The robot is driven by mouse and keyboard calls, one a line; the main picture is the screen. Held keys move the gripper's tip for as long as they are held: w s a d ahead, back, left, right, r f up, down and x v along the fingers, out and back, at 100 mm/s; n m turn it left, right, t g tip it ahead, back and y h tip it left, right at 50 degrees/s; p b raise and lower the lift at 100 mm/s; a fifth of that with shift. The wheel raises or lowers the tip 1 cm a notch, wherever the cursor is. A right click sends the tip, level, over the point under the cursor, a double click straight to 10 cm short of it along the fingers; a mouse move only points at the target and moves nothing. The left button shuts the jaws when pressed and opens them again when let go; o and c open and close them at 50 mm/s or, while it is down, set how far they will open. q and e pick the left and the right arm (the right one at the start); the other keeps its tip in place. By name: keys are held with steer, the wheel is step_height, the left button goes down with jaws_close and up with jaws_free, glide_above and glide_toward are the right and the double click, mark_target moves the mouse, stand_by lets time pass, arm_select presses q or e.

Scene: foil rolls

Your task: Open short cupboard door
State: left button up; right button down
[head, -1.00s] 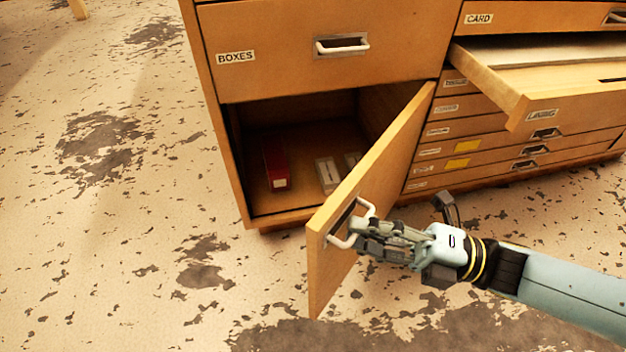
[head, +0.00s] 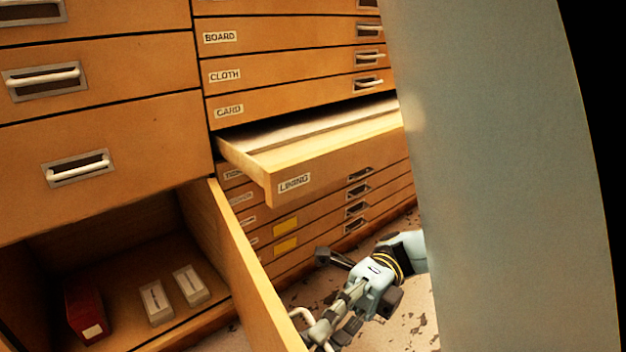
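The short cupboard door (head: 235,255) stands wide open, swung out to the right of its compartment. Its white handle (head: 301,316) shows at the bottom edge of the head view, on the door's outer face. My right gripper (head: 322,332) is at this handle, its fingers beside or around the bar. The fingertips are partly cut off by the picture edge, so I cannot tell how tightly they close. Inside the open cupboard (head: 110,245) lie a red box (head: 84,308) and two pale boxes (head: 156,302) (head: 190,285). My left gripper is not in view.
The LINING drawer (head: 330,165) sticks out above and behind my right gripper. Shut drawers (head: 290,75) fill the cabinet above and below it. A drawer with a white handle (head: 78,168) is shut above the cupboard. Patchy floor (head: 415,310) shows at the lower right.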

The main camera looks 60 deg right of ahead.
steer(key=shift+d+r, duration=0.1)
steer(key=shift+d, duration=0.1)
steer(key=c, duration=1.4)
jaws_free()
steer(key=shift+c, duration=0.2)
steer(key=v, duration=1.2)
